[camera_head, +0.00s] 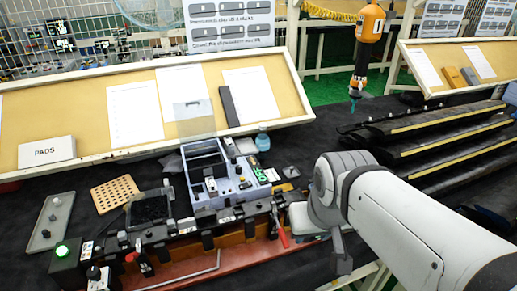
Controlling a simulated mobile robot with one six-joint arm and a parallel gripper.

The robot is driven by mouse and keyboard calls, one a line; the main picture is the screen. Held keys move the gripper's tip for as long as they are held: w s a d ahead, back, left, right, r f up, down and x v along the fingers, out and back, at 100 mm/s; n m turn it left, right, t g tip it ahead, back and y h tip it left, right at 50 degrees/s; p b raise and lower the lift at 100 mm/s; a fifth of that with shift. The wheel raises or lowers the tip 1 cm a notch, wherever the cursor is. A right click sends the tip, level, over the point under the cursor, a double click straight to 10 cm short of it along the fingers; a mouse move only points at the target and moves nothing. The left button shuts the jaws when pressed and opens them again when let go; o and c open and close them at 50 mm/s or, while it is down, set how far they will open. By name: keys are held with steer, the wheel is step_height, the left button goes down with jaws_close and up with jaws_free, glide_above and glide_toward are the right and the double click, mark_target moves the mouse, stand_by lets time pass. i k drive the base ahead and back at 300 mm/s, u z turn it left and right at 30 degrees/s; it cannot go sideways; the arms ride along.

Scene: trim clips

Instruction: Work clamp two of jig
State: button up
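The jig (180,231) is a long dark fixture with small labels and dark blocks along its front, on the reddish-brown front of the bench. One clamp with a red handle (281,231) is at its right end, close to my arm. Another red-tipped clamp (135,258) is at its left end. I cannot read which is numbered two. My arm comes in from the lower right, and its wrist hangs just right of the right clamp. My gripper (340,257) seems to be the grey part below the wrist. Its fingers are not clear, and contact with the handle cannot be told.
A blue-grey bin (218,179) with small parts stands behind the jig. A perforated tan board (115,194), a grey tray (51,222) and a box with a lit green button (64,252) are at left. Dark trim strips (440,139) lie at right. An orange tool (369,24) hangs above.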

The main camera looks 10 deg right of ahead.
mark_target(280, 231)
steer(key=z, duration=0.55)
steer(key=k, duration=0.9)
steer(key=z, duration=0.1)
